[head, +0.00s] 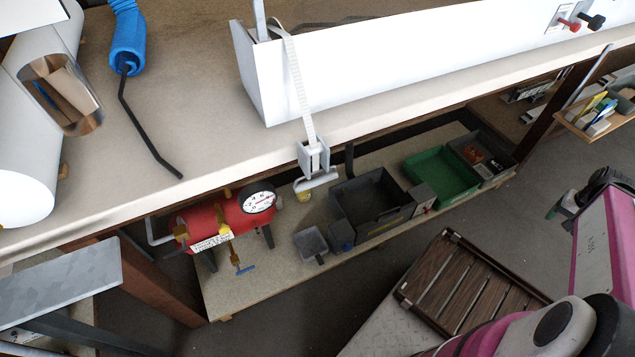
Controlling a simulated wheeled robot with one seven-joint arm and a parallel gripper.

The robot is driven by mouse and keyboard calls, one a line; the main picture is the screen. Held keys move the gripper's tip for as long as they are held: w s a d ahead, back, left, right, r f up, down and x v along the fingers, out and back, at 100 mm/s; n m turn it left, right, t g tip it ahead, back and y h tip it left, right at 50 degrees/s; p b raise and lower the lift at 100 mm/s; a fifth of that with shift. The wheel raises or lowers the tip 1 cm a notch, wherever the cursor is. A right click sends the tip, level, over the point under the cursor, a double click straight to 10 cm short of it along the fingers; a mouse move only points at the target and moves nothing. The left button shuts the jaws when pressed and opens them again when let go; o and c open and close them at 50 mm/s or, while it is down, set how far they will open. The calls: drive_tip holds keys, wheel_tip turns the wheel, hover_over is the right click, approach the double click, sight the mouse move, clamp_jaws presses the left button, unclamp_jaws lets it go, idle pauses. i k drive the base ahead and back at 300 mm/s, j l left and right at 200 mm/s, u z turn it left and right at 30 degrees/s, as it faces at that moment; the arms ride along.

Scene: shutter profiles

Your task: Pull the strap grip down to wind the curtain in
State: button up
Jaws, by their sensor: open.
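A pale webbing strap (297,85) comes over the left end of a long white shutter box (400,60) on the bench and runs down its front. It passes a small grey bracket (313,158) at the bench's front edge. The pale strap grip (317,182), a short crosswise bar, hangs just below that bracket. I cannot make out the curtain. My gripper (560,208), small and dark at the right edge, is open and empty, well to the right of the strap grip. Its fingers are small in this view and partly hard to make out.
The bench top (215,130) overhangs a lower shelf with a red tank (215,222), a black bin (372,205) and a green bin (440,178). A brown slatted crate (465,285) stands on the floor.

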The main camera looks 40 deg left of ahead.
sight(323, 179)
drive_tip(key=l+u, duration=0.1)
drive_tip(key=u, duration=0.8)
drive_tip(key=k+u, duration=0.15)
drive_tip(key=u, duration=0.3)
drive_tip(key=l+u, duration=0.1)
drive_tip(key=u, duration=0.35)
